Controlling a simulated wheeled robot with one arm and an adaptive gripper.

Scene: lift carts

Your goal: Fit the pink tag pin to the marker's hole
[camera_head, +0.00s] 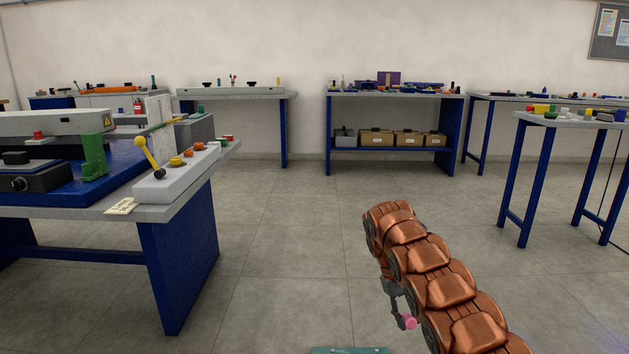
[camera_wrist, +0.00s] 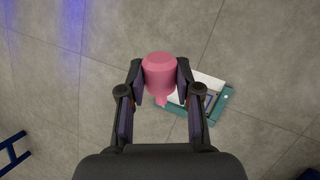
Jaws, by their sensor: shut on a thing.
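The pink tag pin (camera_wrist: 159,75) is between the two fingers of my gripper (camera_wrist: 158,90) in the wrist view, its narrow end toward the palm. My gripper is shut on it. In the head view the pin (camera_head: 409,322) shows as a small pink piece at the end of my gripper (camera_head: 402,312), partly behind my copper-coloured arm. The pin is above the floor, apart from any table. I cannot make out the marker or its hole for certain in either view.
A blue-legged table (camera_head: 180,265) at left carries a white control box (camera_head: 170,187) with a yellow-knobbed lever and coloured buttons. More workbenches (camera_head: 390,94) stand along the back wall and right. A teal-edged thing (camera_wrist: 222,101) lies below my gripper. The middle floor is clear.

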